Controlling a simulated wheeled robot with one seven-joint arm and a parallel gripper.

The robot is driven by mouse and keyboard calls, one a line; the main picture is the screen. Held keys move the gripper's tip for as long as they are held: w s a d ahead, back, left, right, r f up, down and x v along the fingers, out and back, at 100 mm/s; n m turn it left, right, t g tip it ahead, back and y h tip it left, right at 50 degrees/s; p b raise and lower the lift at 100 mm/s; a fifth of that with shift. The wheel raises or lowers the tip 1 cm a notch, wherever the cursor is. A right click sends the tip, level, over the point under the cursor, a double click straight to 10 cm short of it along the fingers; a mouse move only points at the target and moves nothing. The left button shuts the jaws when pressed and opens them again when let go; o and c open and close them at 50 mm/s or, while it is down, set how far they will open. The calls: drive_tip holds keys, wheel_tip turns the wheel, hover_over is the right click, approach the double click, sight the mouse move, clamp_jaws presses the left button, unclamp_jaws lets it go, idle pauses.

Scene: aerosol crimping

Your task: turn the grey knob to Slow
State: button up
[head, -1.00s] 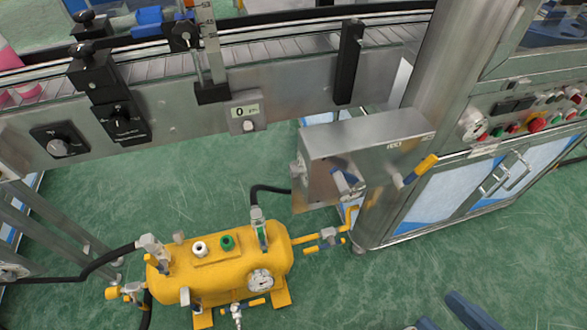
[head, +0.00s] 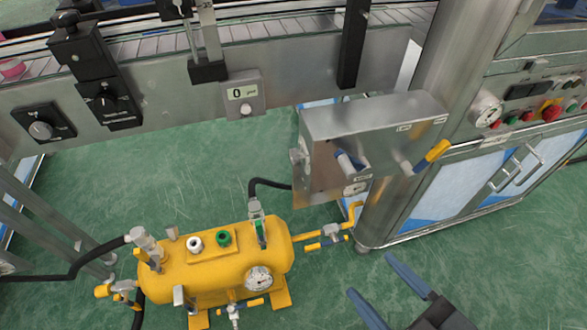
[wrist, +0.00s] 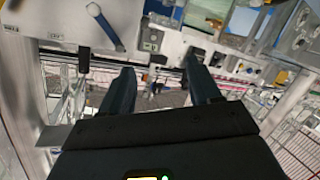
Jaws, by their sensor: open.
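My gripper (head: 370,274) is at the lower right of the head view, open and empty, well apart from the grey knob. In the wrist view both dark fingers (wrist: 158,60) are spread with nothing between them. I cannot make out the grey knob there.
A yellow tank (head: 215,272) with valves and hoses stands on the green floor below the panel. A steel box (head: 375,118) with levers juts out between my gripper and the panel. A control cabinet (head: 475,185) stands at right.

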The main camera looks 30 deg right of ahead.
drive_tip(key=w+f+n+t+h+b, duration=0.2)
drive_tip(key=w+f+n+b, duration=0.45)
drive_tip(key=w, duration=0.65)
drive_tip(key=n+h+b, duration=0.3)
drive_tip(key=b, duration=0.2)
approach(294, 157)
wheel_tip(294, 157, down, 3)
drive_tip(key=w+d, duration=0.1)
drive_tip(key=w, duration=0.1)
drive_tip(key=shift+w+d+r+t, duration=0.15)
drive_tip(key=shift+w+r+t, duration=0.15)
drive_tip(key=shift+w, duration=0.2)
drive_tip(key=shift+w+d+r+t, duration=0.15)
drive_tip(key=shift+w+r+t, duration=0.2)
drive_tip(key=shift+w, duration=0.1)
drive_tip(key=shift+p+x, duration=0.9)
drive_tip(key=shift+x, duration=2.65)
drive_tip(key=shift+f, duration=0.2)
drive_tip(key=shift+c, duration=0.3)
drive_tip(key=c, duration=1)
drive_tip(key=shift+o, duration=0.2)
